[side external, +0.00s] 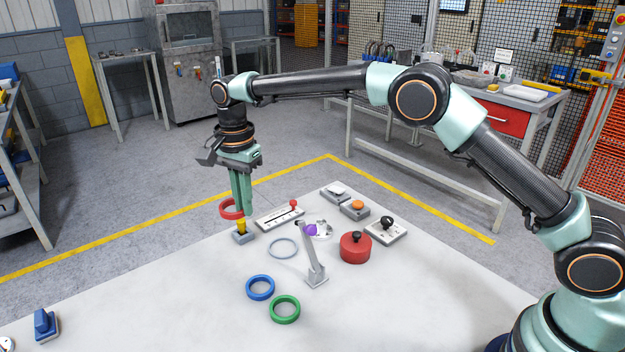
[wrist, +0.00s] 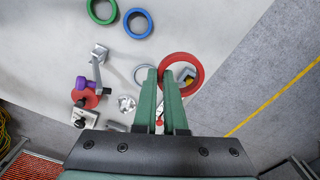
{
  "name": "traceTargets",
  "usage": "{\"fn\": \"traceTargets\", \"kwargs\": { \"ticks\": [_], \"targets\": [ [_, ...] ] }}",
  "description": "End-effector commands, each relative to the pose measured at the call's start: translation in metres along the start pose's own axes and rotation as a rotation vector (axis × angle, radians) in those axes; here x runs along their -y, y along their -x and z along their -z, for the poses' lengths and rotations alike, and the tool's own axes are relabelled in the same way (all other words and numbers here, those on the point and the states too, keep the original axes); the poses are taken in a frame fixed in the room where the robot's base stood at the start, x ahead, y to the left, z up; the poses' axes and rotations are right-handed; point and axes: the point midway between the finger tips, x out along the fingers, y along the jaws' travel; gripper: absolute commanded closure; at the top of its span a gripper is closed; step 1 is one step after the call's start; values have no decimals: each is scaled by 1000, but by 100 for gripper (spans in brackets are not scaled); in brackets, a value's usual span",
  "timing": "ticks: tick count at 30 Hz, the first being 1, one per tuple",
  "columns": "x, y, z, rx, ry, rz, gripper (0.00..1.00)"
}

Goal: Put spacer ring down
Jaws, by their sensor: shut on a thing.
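My gripper (side external: 243,211) is shut on one wall of a red ring (side external: 224,211), which I take as the spacer ring. The ring is held up near the table's far left edge, above the level of the table. In the wrist view the ring (wrist: 201,75) sticks out to the right of the fingertips (wrist: 161,72), one wall between them. A blue ring (side external: 261,297) and a green ring (side external: 285,321) lie flat on the table. A thin grey ring (side external: 270,250) lies flat behind them; the fingers partly cover it in the wrist view.
A grey block with a yellow top (side external: 242,236) stands close below the held ring. A slider panel (side external: 281,218), an upright lever with a purple knob (side external: 311,231), and a red round part with a black knob (side external: 355,249) stand nearby. The front middle of the table is clear.

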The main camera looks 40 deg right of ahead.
Motion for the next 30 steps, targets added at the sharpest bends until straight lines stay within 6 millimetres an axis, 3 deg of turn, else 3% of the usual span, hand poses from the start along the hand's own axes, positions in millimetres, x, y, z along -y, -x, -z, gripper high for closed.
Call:
{"fn": "traceTargets", "kwargs": {
  "ticks": [6, 12, 20, 27, 30],
  "targets": [
    [-1, -55, -1, 0, 2, -5, 100],
    [-1, -92, -1, 0, 3, -2, 100],
    [0, -109, -1, 0, 4, -1, 100],
    [0, -142, -1, 0, 4, -1, 100],
    [0, -146, -1, 0, 4, 1, 100]
  ]
}}
